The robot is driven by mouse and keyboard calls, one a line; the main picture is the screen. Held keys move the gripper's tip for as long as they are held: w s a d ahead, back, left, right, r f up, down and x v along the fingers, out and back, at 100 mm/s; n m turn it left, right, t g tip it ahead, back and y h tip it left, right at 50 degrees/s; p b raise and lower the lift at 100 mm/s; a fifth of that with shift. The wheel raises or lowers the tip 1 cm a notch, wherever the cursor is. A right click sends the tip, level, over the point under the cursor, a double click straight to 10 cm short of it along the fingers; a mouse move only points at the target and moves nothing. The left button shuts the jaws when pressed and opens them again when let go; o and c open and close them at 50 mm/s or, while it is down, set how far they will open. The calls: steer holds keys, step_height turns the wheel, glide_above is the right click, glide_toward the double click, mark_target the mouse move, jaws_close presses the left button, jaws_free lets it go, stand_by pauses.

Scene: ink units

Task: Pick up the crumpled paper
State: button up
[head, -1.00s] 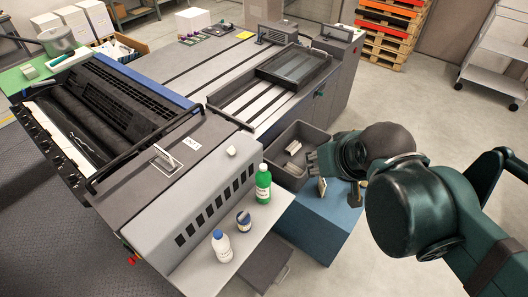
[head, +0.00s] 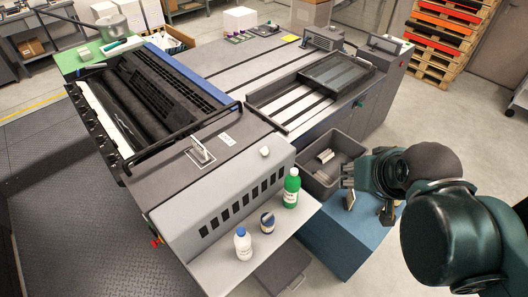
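A small whitish lump (head: 265,151), which looks like the crumpled paper, sits on the grey top of the press's near end, close to its right edge. It is small in the picture, so its folds cannot be made out. My gripper (head: 369,207) is well to the right of it and lower in the picture, above the blue cabinet (head: 338,240). Its two fingers point down and stand apart, with nothing seen between them. My dark green arm reaches in from the right.
A grey bin (head: 312,181) with pale pieces (head: 325,156) inside stands left of my gripper. A green bottle (head: 291,188), a dark-labelled jar (head: 267,223) and a white bottle with a blue cap (head: 243,244) stand on the light shelf (head: 290,236) below the lump.

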steer(key=shift+o, duration=0.5)
steer(key=m+g, duration=0.7)
steer(key=m, duration=0.4)
glide_above(264, 148)
steer(key=f, duration=0.9)
steer(key=f+b, duration=0.1)
steer(key=f, duration=0.4)
steer(key=shift+s+d, duration=0.2)
steer(key=shift+d, duration=0.15)
steer(key=shift+w+a+f+m, duration=0.2)
steer(key=shift+a+f+m, duration=0.1)
steer(key=shift+a+f, duration=0.15)
steer(key=shift+d+f, duration=0.1)
steer(key=shift+f, duration=1.25)
